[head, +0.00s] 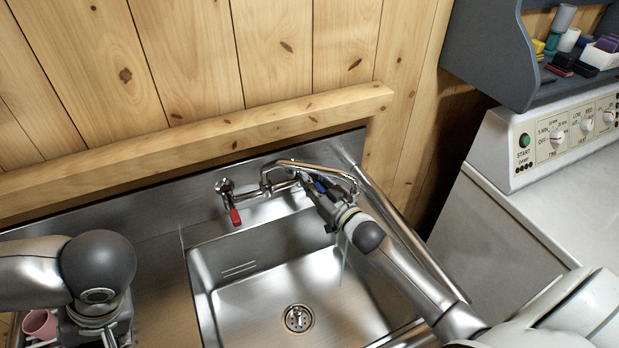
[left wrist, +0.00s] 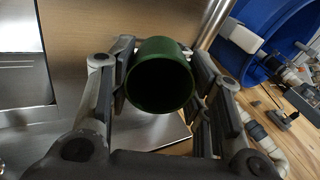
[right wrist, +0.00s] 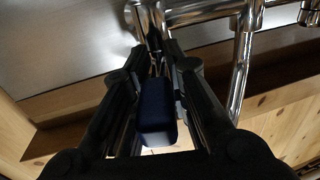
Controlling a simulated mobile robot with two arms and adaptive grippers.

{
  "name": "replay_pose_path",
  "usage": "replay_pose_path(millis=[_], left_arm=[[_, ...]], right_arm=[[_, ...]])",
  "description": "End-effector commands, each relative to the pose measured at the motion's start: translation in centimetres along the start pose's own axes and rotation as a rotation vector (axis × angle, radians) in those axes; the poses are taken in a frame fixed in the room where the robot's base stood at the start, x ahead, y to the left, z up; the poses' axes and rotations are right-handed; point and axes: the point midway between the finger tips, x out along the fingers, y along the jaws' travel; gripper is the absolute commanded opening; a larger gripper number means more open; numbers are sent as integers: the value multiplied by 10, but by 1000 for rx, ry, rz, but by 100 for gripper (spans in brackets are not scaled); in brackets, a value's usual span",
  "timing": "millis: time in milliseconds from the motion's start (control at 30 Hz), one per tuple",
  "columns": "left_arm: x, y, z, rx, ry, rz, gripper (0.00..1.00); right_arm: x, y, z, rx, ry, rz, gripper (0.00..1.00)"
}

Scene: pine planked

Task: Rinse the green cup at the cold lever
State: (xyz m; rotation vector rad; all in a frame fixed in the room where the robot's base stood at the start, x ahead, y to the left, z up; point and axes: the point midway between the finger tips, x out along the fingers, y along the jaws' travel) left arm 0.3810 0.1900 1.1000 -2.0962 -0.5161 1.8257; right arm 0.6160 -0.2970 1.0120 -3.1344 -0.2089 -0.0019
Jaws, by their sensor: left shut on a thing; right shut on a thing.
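The green cup (left wrist: 160,88) is held between the fingers of my left gripper (left wrist: 165,75), its dark open mouth facing the wrist camera. The cup does not show in the head view, where only my left wrist is seen at the lower left, left of the sink. My right gripper (head: 325,200) is shut on the blue cold lever (right wrist: 157,112) at the right of the tap (head: 285,178). In the head view the lever (head: 320,186) shows only a little blue. A thin pale stream like running water (head: 344,258) shows below my right gripper.
The steel sink basin (head: 250,285) is empty, with a drain (head: 298,318) in its floor. A red lever (head: 235,216) hangs at the tap's left. A pink cup (head: 40,325) stands at the lower left. A white machine (head: 510,215) is at the right.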

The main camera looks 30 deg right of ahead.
Motion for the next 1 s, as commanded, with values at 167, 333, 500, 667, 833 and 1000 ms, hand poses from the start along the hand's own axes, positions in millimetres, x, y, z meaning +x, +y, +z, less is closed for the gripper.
replay_pose_path(millis=[167,333,500,667,833,1000], left_arm=[[0,0,0,0,0,0,31],[0,0,0,0,0,0,31],[0,0,0,0,0,0,31],[0,0,0,0,0,0,31],[0,0,0,0,0,0,31],[0,0,0,0,0,0,31]], right_arm=[[0,0,1,2,-2,-11,0],[0,1,1,2,-2,-10,0],[0,1,1,1,-2,-9,32],[0,1,1,1,-2,-9,33],[-1,1,1,1,-2,-9,33],[-13,1,2,1,-3,-8,33]])
